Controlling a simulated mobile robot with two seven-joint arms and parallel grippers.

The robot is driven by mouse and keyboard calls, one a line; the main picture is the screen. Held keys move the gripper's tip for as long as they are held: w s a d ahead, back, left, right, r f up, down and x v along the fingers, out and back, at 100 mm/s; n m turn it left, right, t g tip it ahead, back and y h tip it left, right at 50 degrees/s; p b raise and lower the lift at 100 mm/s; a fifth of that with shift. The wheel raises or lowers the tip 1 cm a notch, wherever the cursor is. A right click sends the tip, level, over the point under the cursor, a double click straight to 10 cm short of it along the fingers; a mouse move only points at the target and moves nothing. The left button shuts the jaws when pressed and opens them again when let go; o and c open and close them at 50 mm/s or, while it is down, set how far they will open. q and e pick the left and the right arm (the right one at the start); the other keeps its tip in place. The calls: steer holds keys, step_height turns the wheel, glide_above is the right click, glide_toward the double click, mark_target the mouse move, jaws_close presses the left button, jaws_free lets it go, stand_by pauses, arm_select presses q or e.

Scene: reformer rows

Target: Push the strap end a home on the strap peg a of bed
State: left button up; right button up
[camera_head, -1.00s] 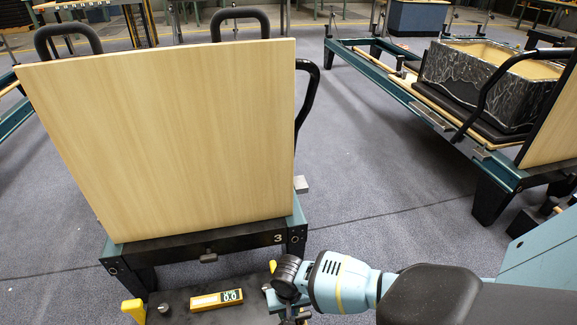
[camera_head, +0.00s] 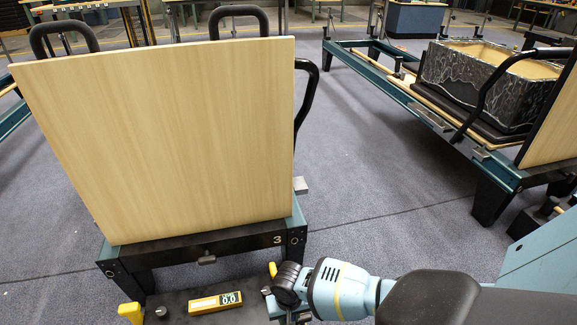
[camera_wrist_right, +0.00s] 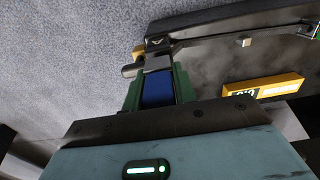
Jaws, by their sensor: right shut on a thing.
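My right gripper shows in the right wrist view (camera_wrist_right: 158,88), its green fingers shut around a blue piece (camera_wrist_right: 158,90). I cannot tell for sure whether this piece is strap end a. A dark bracket-like part (camera_wrist_right: 158,46) lies just beyond the fingertips. In the head view my right gripper (camera_head: 284,302) is low at the bottom, mostly hidden by my wrist. The bed (camera_head: 170,248), marked 3, has an upright wooden board and a small peg-like knob (camera_head: 207,259) on its front bar. I cannot tell whether this is strap peg a. My left gripper is out of view.
A second bed (camera_head: 400,92) with a dark box (camera_head: 480,90) stands at right. Grey floor between the beds is clear.

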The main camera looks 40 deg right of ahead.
steer(key=shift+f+b, duration=0.35)
steer(key=shift+f, duration=0.35)
steer(key=o, duration=1.1)
step_height(320, 180, up, 7)
steer(key=p, duration=0.3)
steer(key=shift+f+p, duration=0.1)
steer(key=shift+p, duration=0.25)
steer(key=shift+r, duration=0.55)
